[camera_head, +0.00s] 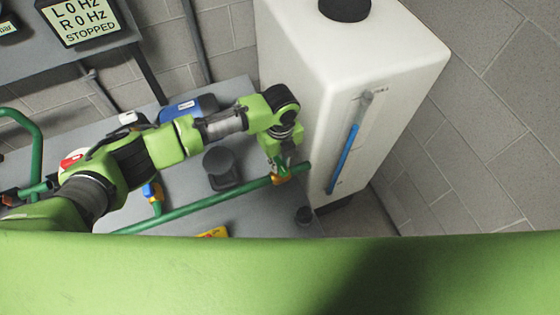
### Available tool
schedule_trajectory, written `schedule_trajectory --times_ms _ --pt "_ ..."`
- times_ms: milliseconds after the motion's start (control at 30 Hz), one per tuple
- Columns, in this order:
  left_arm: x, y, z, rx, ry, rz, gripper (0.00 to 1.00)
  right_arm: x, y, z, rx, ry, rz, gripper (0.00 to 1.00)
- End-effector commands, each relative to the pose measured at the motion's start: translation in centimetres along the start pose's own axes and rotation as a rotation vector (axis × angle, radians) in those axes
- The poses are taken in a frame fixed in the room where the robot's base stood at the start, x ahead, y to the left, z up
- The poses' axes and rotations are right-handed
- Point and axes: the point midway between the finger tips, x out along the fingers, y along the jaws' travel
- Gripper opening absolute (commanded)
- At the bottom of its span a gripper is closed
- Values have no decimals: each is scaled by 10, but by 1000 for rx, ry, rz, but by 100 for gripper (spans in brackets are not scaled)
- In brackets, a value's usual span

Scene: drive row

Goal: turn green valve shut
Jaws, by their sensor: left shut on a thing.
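The green valve (281,179) shows as a small brass-coloured body at the right end of the green pipe, beside the white tank. My left arm reaches across from the left, and its gripper (279,163) points down at the valve. The gripper is shut on the valve's handle, which is mostly hidden by the fingers. I cannot tell the handle's angle from here. My right gripper is out of view.
The white tank (345,45) with a blue level gauge (344,158) stands right of the gripper. A green pipe (205,204) runs low across the grey bench. A blue-handled valve (152,190) is near my forearm. A display (83,20) reads L 0 Hz, R 0 Hz, STOPPED.

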Motion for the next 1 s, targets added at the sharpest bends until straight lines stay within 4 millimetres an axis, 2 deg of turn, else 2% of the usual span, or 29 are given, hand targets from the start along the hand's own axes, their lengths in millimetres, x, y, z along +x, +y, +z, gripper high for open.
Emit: schedule_trajectory --times_ms 300,867,900,933,1000 --pt "-1 -1 0 123 0 -2 0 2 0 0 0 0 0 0" --pt "-1 -1 0 150 -1 -2 0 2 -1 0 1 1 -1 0" --pt "-1 -1 0 150 -1 -2 28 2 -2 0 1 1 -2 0" --pt "-1 -1 0 150 -1 -2 35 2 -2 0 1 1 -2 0" --pt "-1 -1 0 149 -1 -2 35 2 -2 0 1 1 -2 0"
